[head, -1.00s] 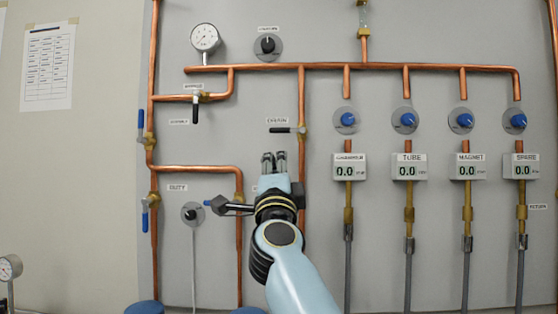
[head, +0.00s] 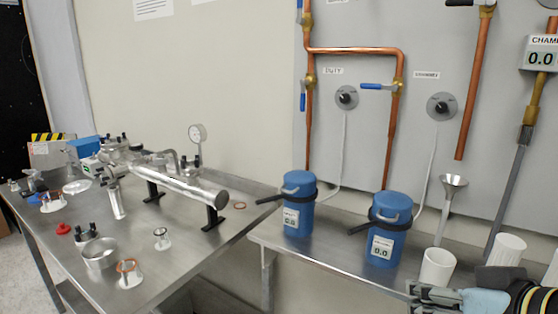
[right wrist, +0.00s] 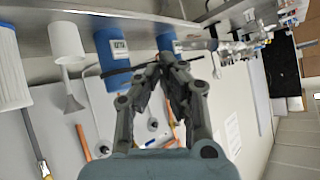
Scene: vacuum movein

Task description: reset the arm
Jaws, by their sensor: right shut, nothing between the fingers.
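My right gripper (head: 415,292) shows at the lower right of the head view, its arm coming in from the right edge. It points left, in front of the white cup (head: 437,266) on the narrow shelf. In the right wrist view its fingers (right wrist: 166,58) meet at their tips and are shut, with nothing held. A blue pump can (right wrist: 112,58) appears behind and beside the fingers there. My left gripper is not in view.
Two blue cans (head: 299,213) (head: 390,240) stand on the metal shelf (head: 335,256) below copper pipes (head: 355,51). A funnel (head: 453,184) stands in the white cup. A steel table (head: 180,270) at left holds a metal tube assembly (head: 185,188) and small parts.

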